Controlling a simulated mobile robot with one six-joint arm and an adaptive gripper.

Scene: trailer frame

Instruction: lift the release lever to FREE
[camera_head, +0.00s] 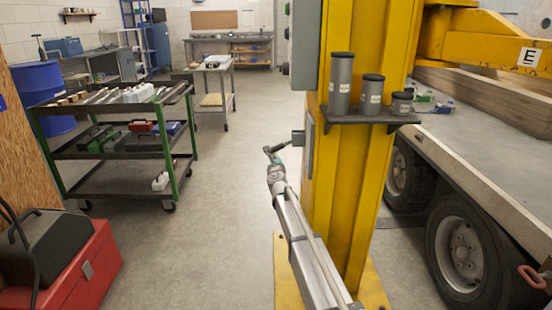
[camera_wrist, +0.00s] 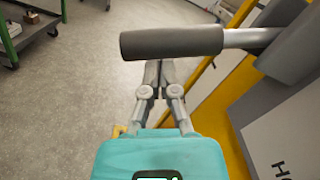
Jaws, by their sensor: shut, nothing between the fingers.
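The release lever shows in the wrist view as a thick dark grip (camera_wrist: 172,41) on a pale metal rod (camera_wrist: 252,37). The rod runs right into a dark grey mount (camera_wrist: 295,50). In the head view the lever (camera_head: 284,145) is small and sticks out left from the yellow post. My gripper (camera_wrist: 158,66) is shut and empty. Its fingertips reach up to the lower edge of the grip in the wrist view, partly hidden by it; I cannot tell whether they touch. In the head view my gripper (camera_head: 270,156) is right at the lever. No FREE mark is readable.
The yellow post (camera_head: 345,200) stands right behind the lever, with a shelf (camera_head: 368,117) of grey canisters above. A white label (camera_wrist: 285,145) is partly visible beside the mount. A tool cart (camera_head: 115,148) stands left; the floor between is clear. A trailer (camera_head: 480,140) is on the right.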

